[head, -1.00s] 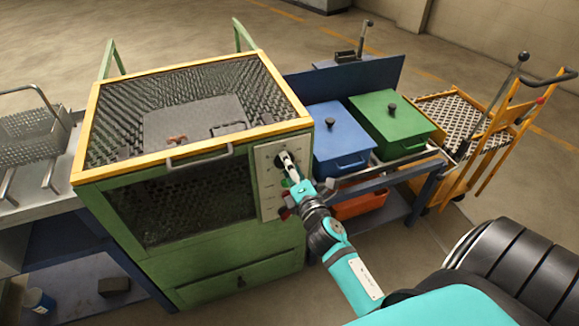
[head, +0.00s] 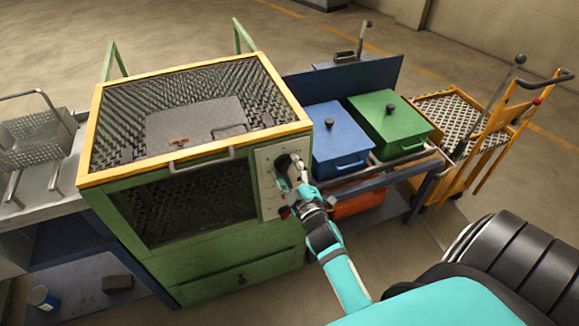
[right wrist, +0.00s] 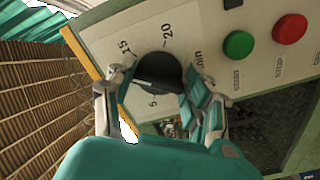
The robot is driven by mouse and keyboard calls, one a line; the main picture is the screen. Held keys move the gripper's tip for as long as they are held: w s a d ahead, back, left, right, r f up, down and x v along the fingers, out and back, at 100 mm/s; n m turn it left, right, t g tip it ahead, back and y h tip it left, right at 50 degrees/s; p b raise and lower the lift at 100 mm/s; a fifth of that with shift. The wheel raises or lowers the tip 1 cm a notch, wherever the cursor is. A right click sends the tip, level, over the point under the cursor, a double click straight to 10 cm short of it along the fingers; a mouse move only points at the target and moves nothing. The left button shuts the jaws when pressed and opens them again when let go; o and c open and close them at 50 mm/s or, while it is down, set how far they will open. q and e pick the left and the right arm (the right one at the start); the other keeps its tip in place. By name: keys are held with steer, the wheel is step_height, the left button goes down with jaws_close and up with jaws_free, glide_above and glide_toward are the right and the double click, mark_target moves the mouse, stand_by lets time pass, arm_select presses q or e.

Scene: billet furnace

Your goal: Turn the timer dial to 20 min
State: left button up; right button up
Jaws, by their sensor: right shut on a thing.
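The timer dial (right wrist: 160,72) is a round black knob on the pale control panel (right wrist: 205,45) of the green furnace. Marks 5, 15 and 20 and the word min show around it in the right wrist view. My right gripper (right wrist: 157,84) is shut on the dial, with one finger on each side. I cannot make out which mark the dial points to. My left gripper is not in view.
A green button (right wrist: 239,45) and a red button (right wrist: 290,29) sit beside the dial. The furnace (head: 190,230) has a mesh top and front handle. Blue (head: 335,138) and green (head: 392,122) lidded boxes stand to the right, with a yellow cart (head: 455,115) beyond.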

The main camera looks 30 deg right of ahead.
steer(key=m+p, duration=0.1)
steer(key=m, duration=0.3)
steer(key=m+p, duration=0.2)
steer(key=m, duration=0.2)
steer(key=m+p, duration=0.2)
steer(key=m, duration=0.2)
steer(key=shift+a+f+m, duration=0.15)
steer(key=shift+a+m, duration=0.1)
steer(key=shift+m, duration=0.15)
steer(key=shift+a+m+p, duration=0.1)
steer(key=shift+m+p, duration=0.35)
steer(key=shift+m, duration=1.45)
steer(key=o, duration=1.2)
steer(key=v, duration=1.2)
